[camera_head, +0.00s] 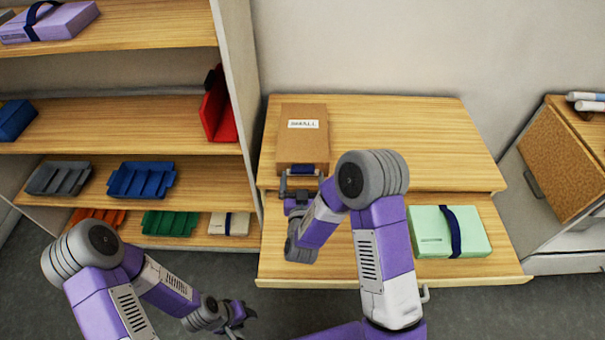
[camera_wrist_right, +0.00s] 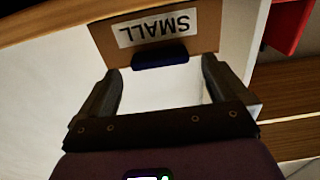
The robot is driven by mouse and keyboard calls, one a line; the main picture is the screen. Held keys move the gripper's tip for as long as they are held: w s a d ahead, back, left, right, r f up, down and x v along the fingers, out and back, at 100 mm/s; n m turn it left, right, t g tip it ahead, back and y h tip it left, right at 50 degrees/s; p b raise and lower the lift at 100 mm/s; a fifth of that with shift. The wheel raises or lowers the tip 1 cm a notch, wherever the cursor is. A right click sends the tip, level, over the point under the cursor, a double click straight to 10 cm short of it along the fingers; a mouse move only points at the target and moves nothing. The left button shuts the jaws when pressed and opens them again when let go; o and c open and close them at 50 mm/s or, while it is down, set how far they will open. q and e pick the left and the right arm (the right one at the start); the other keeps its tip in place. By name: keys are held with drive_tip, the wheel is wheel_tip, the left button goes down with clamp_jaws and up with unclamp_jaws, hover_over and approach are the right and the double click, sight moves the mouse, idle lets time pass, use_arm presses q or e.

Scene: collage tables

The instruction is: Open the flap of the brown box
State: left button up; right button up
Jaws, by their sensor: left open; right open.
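The brown box (camera_head: 303,145) with a white SMALL label lies at the back left of the wooden table, its flap shut as far as I can see. A dark blue tab (camera_head: 302,170) sits at its near edge. My right gripper (camera_head: 303,180) is at that near edge, open. In the right wrist view the box (camera_wrist_right: 205,35) is upside down at the top. There the tab (camera_wrist_right: 160,57) lies between the spread fingertips of my right gripper (camera_wrist_right: 160,70), with gaps on both sides. My left gripper (camera_head: 238,318) is low over the floor, open and empty.
A mint box with a dark strap (camera_head: 440,232) lies on the lower front table level (camera_head: 390,270). The upper level right of the brown box is clear. Shelves (camera_head: 190,180) with coloured trays stand left. A cabinet (camera_head: 560,160) stands right.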

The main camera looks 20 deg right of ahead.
drive_tip(key=shift+x, duration=1.25)
